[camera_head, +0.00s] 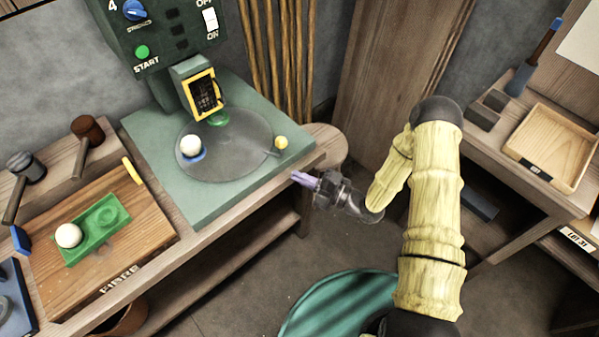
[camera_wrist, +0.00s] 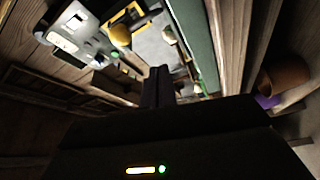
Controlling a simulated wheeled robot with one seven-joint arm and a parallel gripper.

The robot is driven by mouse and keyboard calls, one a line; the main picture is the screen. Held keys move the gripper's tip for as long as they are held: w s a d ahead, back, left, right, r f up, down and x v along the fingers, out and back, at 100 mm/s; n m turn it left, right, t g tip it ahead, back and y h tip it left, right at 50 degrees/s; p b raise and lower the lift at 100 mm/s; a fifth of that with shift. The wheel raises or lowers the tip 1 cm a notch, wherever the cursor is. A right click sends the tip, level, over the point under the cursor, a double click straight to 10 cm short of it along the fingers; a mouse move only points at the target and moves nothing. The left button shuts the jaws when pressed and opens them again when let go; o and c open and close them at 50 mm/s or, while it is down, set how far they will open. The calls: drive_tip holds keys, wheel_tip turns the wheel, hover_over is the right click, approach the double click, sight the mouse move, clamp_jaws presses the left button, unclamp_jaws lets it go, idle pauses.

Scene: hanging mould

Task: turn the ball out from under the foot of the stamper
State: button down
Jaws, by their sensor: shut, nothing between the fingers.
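The green stamper (camera_head: 165,40) stands at the back of its green base. Its yellow-framed foot (camera_head: 203,93) hangs over the back of a round grey turntable (camera_head: 235,150). A white ball (camera_head: 190,146) sits on a blue seat at the turntable's left, in front of the foot and not directly below it. A green seat (camera_head: 217,119) shows under the foot. A yellow knob (camera_head: 281,142) is on the turntable's right edge; it looms in the wrist view (camera_wrist: 120,35). My gripper (camera_head: 304,180) has purple fingers, shut and empty, right of the base and apart from the knob.
A second white ball (camera_head: 68,235) sits in a green tray (camera_head: 98,222) on a wooden board at left. The panel has START and ON/OFF controls. A shelf with a wooden tray (camera_head: 552,147) stands at right. Upright poles (camera_head: 270,45) stand behind the base.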

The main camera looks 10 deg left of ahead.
drive_tip(key=p+x, duration=0.1)
drive_tip(key=x, duration=0.6)
drive_tip(key=shift+w+a, duration=0.1)
drive_tip(key=shift+a, duration=0.1)
drive_tip(key=w, duration=0.1)
drive_tip(key=w+d, duration=0.1)
drive_tip(key=shift+w+f, duration=0.35)
drive_tip(key=shift+f, duration=0.05)
drive_tip(key=shift+w+d+f+p, duration=0.2)
drive_tip(key=shift+w+p, duration=0.1)
drive_tip(key=shift+w, duration=0.1)
drive_tip(key=shift+a, duration=0.1)
